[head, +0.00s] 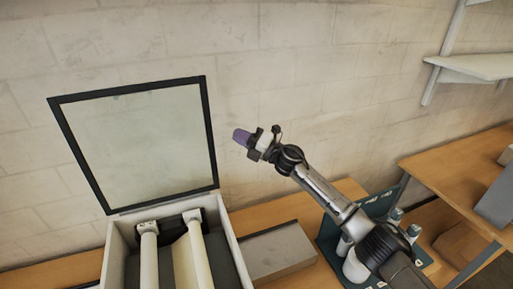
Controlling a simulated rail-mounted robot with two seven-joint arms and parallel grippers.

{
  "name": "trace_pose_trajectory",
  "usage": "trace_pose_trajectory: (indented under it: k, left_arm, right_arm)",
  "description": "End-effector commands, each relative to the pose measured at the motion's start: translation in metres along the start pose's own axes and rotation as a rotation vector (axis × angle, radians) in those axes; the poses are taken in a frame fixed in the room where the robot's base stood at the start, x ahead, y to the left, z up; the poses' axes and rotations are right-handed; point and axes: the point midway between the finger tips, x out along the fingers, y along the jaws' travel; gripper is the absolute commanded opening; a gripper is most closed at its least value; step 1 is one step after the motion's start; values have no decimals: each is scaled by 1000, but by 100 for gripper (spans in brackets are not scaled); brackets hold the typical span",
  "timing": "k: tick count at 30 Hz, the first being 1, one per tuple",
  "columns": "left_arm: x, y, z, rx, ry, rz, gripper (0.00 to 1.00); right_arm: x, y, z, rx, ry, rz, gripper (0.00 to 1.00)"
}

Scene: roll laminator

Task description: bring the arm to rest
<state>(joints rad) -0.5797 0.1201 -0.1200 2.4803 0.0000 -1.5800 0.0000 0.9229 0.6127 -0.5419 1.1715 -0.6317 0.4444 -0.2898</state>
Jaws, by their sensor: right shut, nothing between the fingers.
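My right arm reaches in from the lower right of the head view. My right gripper (243,137) is shut, with nothing held, and its purple tip points to the left. It is in the air in front of the wall, just right of the laminator's raised lid (140,140) and apart from it in the picture. The roll laminator (237,252) stands at the lower left, lid open, with two pale rollers (195,250) showing inside. My left gripper is not in view.
A grey box (278,252) lies on the wooden bench (350,188) right of the laminator. A teal rack (328,238) with white bottles stands partly behind my right forearm. Another wooden table (455,163) and a white wall shelf (480,66) are at the right.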

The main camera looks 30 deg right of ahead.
Motion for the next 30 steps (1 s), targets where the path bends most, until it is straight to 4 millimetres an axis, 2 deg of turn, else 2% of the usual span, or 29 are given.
trace_pose_trajectory:
  k: [3, 9, 15, 21, 25, 30]
  left_arm:
    - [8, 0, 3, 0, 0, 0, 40]
    - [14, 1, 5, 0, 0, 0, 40]
    - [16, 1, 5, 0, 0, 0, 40]
    - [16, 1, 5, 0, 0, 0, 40]
    - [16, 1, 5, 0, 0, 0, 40]
    - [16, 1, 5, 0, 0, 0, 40]
  right_arm:
    - [-23, -3, 0, -1, -1, -2, 0]
    - [-47, -2, 0, 0, 0, 0, 0]
    - [-57, 0, 0, 1, 0, 0, 0]
    - [-59, 0, 1, 17, -9, -2, 0]
    - [-60, -5, 20, 47, -125, -28, 0]
    - [-71, -10, 64, 153, -436, -65, 0]
